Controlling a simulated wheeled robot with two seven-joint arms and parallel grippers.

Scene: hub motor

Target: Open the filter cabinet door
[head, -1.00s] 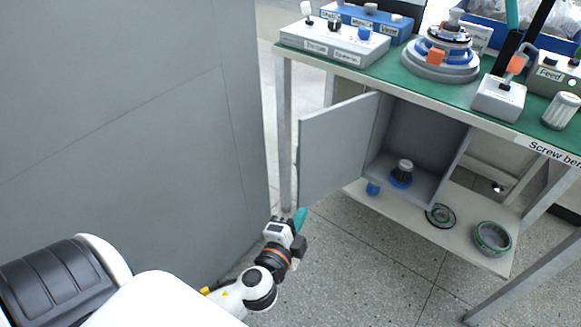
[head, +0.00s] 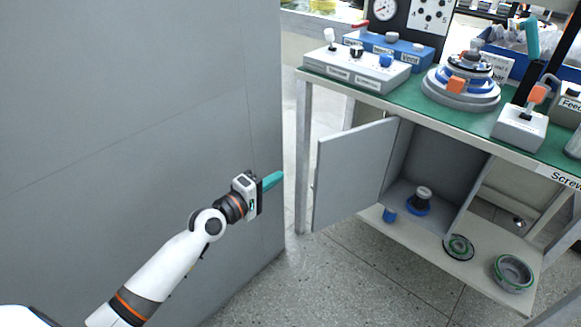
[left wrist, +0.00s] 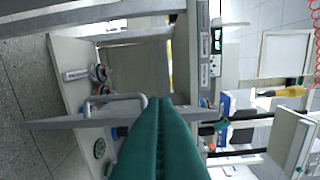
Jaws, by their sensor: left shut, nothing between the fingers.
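The filter cabinet under the bench has a grey door (head: 355,172) that stands swung out to the left. The open cabinet interior (head: 440,160) shows, with a dark-capped part on a blue base (head: 420,200) inside. My left gripper (head: 271,181) is shut and empty, with its teal fingers pointing right, left of the door's free edge and apart from it in the picture. In the left wrist view the shut fingers (left wrist: 158,135) reach toward the door (left wrist: 60,122), seen nearly edge-on, and its metal loop handle (left wrist: 115,98). Contact cannot be told there. My right gripper is not in view.
A bench leg (head: 303,150) stands just behind the door. A large grey panel (head: 130,90) fills the left, close behind my left arm. A lower shelf (head: 480,268) holds round green-rimmed parts (head: 513,271). The green bench top (head: 400,98) carries control boxes.

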